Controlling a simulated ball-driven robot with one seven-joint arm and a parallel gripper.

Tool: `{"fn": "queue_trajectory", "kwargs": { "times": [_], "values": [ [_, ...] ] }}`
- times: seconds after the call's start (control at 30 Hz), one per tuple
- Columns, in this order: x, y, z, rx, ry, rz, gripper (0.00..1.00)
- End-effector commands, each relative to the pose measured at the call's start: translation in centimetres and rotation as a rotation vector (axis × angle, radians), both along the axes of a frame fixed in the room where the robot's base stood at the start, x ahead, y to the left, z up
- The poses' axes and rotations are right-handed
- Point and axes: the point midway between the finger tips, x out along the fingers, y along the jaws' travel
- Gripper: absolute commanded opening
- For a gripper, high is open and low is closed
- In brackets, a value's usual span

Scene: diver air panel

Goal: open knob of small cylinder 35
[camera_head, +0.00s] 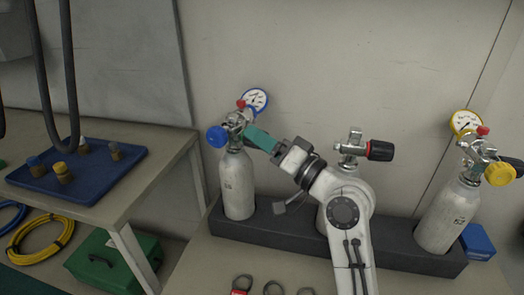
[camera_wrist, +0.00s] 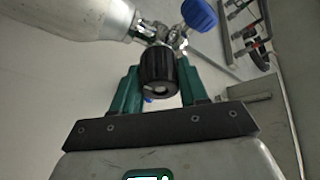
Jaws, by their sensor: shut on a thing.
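The small cylinder on the left (camera_head: 238,185) stands upright in a dark rack; its marking is too small to read for sure. Its metal valve (camera_head: 236,120) carries a blue knob (camera_head: 217,136) on the left, a small red cap on top and a blue-rimmed gauge (camera_head: 255,100). My gripper (camera_head: 250,130) reaches this valve from the right with its green fingers. In the wrist view, a ribbed black knob (camera_wrist: 157,68) sits between the fingers, and my gripper (camera_wrist: 158,75) is shut on it. The blue knob (camera_wrist: 199,14) shows beyond. In the head view, the black knob is hidden.
A middle cylinder with a black-and-red knob (camera_head: 380,151) stands partly behind my arm. A right cylinder (camera_head: 447,215) has a yellow knob and yellow-rimmed gauge. All stand in the dark rack (camera_head: 285,232). A side table with a blue tray (camera_head: 85,185) is at left.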

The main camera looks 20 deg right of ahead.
Motion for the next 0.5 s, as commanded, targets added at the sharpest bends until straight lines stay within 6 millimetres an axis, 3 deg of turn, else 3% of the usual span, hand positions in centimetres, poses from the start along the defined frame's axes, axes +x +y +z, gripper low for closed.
{"fn": "queue_trajectory", "kwargs": {
  "times": [0.5],
  "values": [
    [-0.01,-0.08,0.27,-0.024,-0.028,-0.004,0.13]
  ]
}}
